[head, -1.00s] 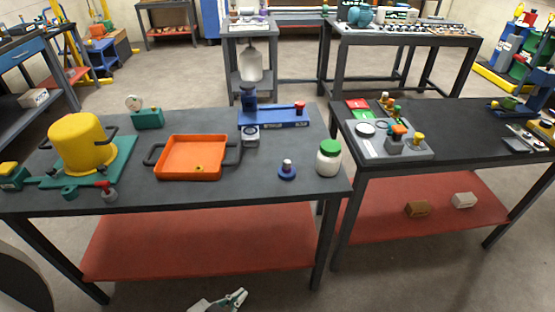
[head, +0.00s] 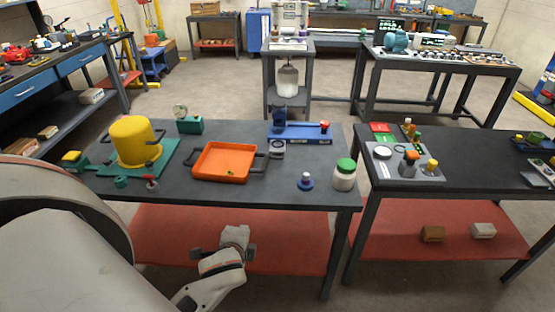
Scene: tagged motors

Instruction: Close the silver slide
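A blue fixture (head: 300,132) lies near the back edge of the near table, with a dark blue upright at its left end and a red knob at its right. A small silver-grey block (head: 277,149) with a round face sits at its front left; it may be the silver slide, but how far it is open is too small to tell. My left arm comes in from the left, and its pale end with the gripper (head: 236,246) is low in front of the table, well apart from the fixture. Its finger opening is unclear. My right gripper is out of view.
A second table (head: 420,195) stands to the right across a narrow gap.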

